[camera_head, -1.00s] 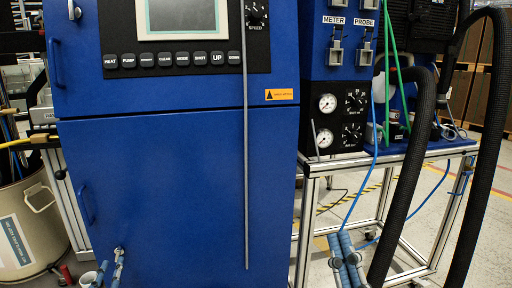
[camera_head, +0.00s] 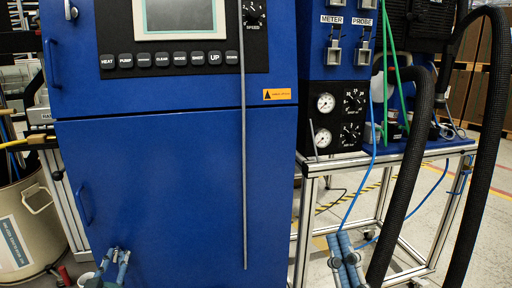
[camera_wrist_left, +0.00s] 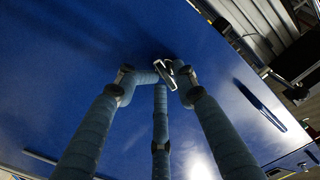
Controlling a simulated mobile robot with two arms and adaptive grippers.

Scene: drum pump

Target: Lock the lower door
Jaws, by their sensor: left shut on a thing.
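The lower door (camera_head: 175,190) is a flat blue panel, and it looks closed against the cabinet. Its blue handle (camera_head: 86,205) is on the left edge and also shows in the left wrist view (camera_wrist_left: 259,105). My left gripper (camera_head: 119,254) is low at the door's front. In the left wrist view its fingers (camera_wrist_left: 168,72) are closed around a small shiny metal piece (camera_wrist_left: 168,68) at the door face, apparently the lock; the fingers partly hide it. My right gripper (camera_head: 346,238) is low at the right, in front of the cart, with its fingers close together.
Above the lower door is the control panel with buttons (camera_head: 175,60) and a screen. A thin grey rod (camera_head: 244,170) hangs down the cabinet front. A beige bin (camera_head: 30,225) stands at the left. Black hoses (camera_head: 408,180) and a blue cable run down beside the cart at the right.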

